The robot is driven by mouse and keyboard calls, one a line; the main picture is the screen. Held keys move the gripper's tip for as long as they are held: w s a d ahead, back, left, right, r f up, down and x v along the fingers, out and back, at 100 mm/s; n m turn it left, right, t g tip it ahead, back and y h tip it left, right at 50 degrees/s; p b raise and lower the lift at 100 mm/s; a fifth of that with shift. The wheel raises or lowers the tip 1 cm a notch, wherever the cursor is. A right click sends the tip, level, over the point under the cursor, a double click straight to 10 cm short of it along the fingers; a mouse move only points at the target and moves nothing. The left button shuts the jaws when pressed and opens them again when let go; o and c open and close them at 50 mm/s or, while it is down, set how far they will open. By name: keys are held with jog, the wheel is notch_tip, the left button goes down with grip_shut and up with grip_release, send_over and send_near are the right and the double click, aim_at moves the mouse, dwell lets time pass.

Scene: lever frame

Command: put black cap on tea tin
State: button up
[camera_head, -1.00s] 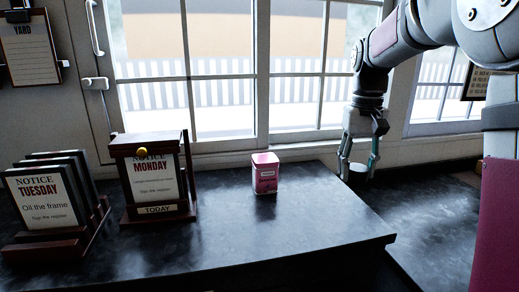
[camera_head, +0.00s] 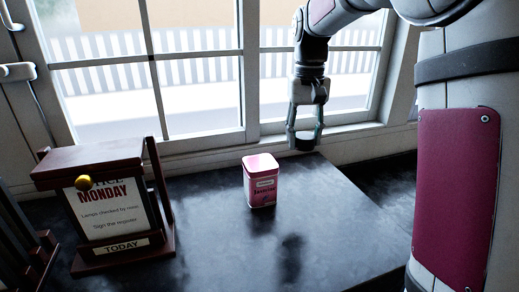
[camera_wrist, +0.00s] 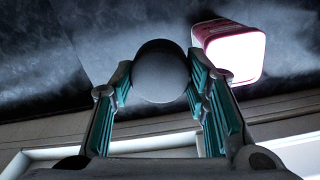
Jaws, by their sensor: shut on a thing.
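The pink tea tin (camera_head: 261,184) stands upright on the dark counter, with a pale label on its front. Its top shows bright in the wrist view (camera_wrist: 233,52). My gripper (camera_head: 304,139) is shut on the round black cap (camera_head: 304,143) and holds it in the air to the right of the tin, apart from it. In the wrist view the cap (camera_wrist: 160,72) sits between the teal finger pads of my gripper (camera_wrist: 165,85), and the tin is just right of the right finger. The underside of the cap is hidden in the wrist view.
A dark wooden notice frame (camera_head: 105,203) reading "MONDAY" and "TODAY" stands left of the tin. Part of another dark wooden rack (camera_head: 35,262) shows at the left edge. A window (camera_head: 200,95) is behind the counter (camera_head: 325,235). The counter in front of the tin is clear.

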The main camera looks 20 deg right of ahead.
jog(key=p, duration=0.1)
send_over(260, 161)
jog(key=shift+s+d+f, duration=0.1)
jog(key=shift+d+f, duration=0.05)
jog(key=shift+f, duration=0.4)
jog(key=shift+f+p, duration=0.75)
jog(key=shift+f, duration=1)
jog(key=shift+f, duration=0.1)
jog(key=o, duration=0.8)
jog(key=shift+o, duration=0.2)
